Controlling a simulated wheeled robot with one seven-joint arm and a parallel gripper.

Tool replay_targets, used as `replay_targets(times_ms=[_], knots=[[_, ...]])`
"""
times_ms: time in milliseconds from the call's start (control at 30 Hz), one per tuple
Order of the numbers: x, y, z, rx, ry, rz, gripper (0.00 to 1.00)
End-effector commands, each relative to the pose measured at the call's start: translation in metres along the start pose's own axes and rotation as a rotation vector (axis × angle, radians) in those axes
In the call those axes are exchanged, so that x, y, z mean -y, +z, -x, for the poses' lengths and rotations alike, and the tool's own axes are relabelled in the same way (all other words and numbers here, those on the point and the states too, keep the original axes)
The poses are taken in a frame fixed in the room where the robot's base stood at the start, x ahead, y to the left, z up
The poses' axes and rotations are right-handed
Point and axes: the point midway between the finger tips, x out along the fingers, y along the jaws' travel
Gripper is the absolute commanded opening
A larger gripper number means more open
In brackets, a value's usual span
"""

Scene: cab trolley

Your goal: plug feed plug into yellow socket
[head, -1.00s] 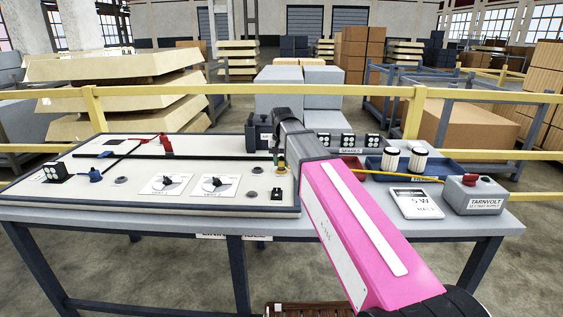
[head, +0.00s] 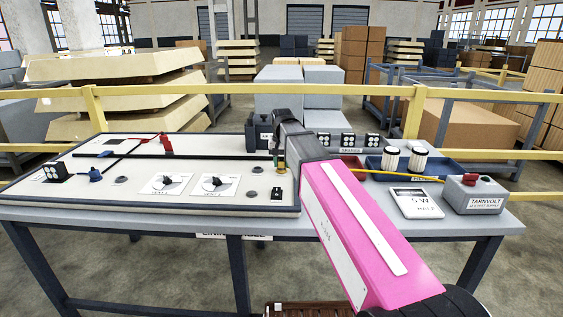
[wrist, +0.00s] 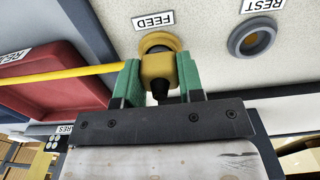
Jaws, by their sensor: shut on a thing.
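My gripper (wrist: 157,85) has green fingers, shut on the yellow feed plug (wrist: 159,70) in the wrist view. A yellow cable (wrist: 70,73) runs off to the left there. The yellow socket (wrist: 158,42) shows as a ring beside the FEED label, right at the plug's far end. The plug overlaps the ring, and I cannot tell how deep it sits. In the head view my gripper (head: 280,163) points down at the right end of the white panel, and my arm hides part of it.
A dark ringed REST socket (wrist: 252,39) lies to the right in the wrist view. The bench carries a red tray (head: 351,163), a blue tray (head: 376,167), a tablet-like meter (head: 417,203) and a grey TARNVOLT supply box (head: 473,195). A yellow rail (head: 330,92) runs behind.

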Motion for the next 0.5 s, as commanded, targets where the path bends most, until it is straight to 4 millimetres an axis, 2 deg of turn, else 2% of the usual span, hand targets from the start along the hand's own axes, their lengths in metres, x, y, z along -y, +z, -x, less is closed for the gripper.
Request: replay_targets(times_ms=[233, 267, 333, 500], knots=[[0.0, 0.0001, -0.0044, 0.0, 0.0, 0.0, 0.0], [0.0, 0.0, -0.0043, 0.0, 0.0, 0.0, 0.42], [0.0, 0.0, -0.0041, 0.0, 0.0, 0.0, 0.65], [0.0, 0.0, -0.004, 0.0, 0.0, 0.0, 0.65]])
